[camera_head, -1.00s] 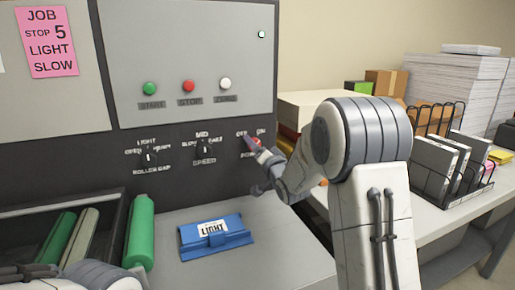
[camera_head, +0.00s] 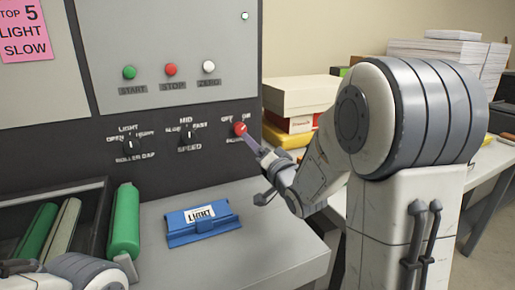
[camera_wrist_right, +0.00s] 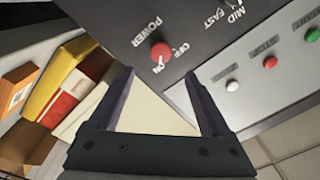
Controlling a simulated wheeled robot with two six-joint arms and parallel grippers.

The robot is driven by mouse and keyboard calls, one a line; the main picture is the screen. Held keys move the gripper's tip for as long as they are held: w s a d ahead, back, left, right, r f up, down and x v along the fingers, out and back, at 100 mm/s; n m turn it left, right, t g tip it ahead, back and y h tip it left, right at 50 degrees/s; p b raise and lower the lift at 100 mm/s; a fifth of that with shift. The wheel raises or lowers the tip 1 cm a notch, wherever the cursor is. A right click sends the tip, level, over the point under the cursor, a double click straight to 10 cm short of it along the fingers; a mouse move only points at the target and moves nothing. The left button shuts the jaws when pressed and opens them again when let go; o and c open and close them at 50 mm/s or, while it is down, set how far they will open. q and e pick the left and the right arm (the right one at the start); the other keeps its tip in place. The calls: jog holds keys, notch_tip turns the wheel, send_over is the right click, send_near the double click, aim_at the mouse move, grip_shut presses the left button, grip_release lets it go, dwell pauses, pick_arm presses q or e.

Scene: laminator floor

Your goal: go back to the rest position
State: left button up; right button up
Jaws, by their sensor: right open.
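My right gripper (camera_head: 253,146) is in front of the machine's dark panel, just below and right of the red power knob (camera_head: 240,129). In the right wrist view its two fingers (camera_wrist_right: 157,75) stand apart with nothing between them, and the knob (camera_wrist_right: 160,51) is beyond the fingertips, clear of them. The knob's pale mark seems to face the ON label. Part of my left arm and gripper (camera_head: 20,266) shows at the bottom left corner; its jaws cannot be made out.
A blue block labelled LIGHT (camera_head: 202,224) lies on the grey shelf (camera_head: 250,255). Boxes (camera_head: 298,97) and paper stacks (camera_head: 440,47) sit on the table behind my right arm.

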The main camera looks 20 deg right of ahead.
dwell(0.3)
jog(key=s+a+f+n+g+y+p, duration=0.1)
jog(key=s+a+f+n+g+p, duration=0.1)
jog(key=s+a+n+g+p, duration=0.45)
jog(key=s+a+f+n+g+y+p, duration=0.1)
jog(key=s+a+f+g, duration=0.3)
jog(key=a, duration=0.6)
jog(key=s+a+n+g+p, duration=0.2)
jog(key=s+n+g, duration=0.2)
jog(key=s, duration=0.8)
jog(key=s+a+r+n+g+h+p, duration=0.1)
jog(key=s+n+g, duration=0.3)
jog(key=s, duration=0.8)
jog(key=shift+s+a+n+h+p, duration=0.3)
jog(key=shift+s+a+n+p, duration=0.1)
jog(key=shift+a+p, duration=0.2)
